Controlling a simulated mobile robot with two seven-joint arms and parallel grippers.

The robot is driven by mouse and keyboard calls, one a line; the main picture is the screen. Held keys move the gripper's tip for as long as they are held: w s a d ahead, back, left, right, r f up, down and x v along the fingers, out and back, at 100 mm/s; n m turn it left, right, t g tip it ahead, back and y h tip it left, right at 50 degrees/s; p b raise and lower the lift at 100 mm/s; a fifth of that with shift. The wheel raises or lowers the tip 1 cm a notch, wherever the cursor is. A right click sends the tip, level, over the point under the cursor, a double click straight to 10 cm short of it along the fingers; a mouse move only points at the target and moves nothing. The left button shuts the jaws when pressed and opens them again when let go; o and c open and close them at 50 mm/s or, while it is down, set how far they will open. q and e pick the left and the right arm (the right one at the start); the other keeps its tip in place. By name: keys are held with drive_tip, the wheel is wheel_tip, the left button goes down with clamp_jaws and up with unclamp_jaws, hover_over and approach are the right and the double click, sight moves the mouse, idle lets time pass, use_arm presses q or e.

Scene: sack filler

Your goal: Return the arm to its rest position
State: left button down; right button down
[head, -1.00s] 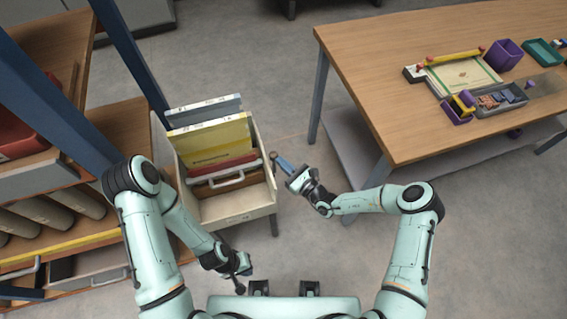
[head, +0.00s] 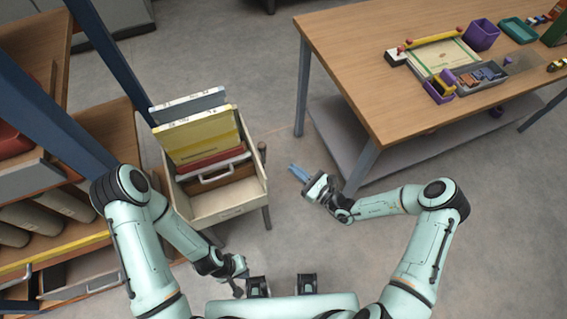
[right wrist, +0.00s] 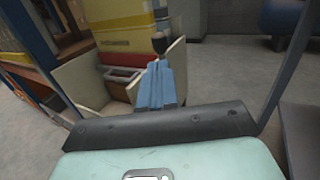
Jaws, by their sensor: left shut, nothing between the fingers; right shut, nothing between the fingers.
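My right gripper (head: 299,173) is shut and empty. It hangs over open floor between the cream sack bin and the wooden table, apart from both. Its blue fingers (right wrist: 157,85) show closed together in the right wrist view, with the bin behind them. My left gripper (head: 239,291) is shut and empty, low near my base, below the bin.
A wooden table (head: 400,105) stands at the right with a purple box (head: 482,35), a grey tray (head: 515,66) and a teal tray (head: 518,30). A shelf with blue posts (head: 107,55) stands at the left. The floor (head: 290,235) between is clear.

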drive_tip(key=v, duration=0.3)
drive_tip(key=shift+s+r, duration=0.1)
drive_tip(key=shift+r, duration=0.05)
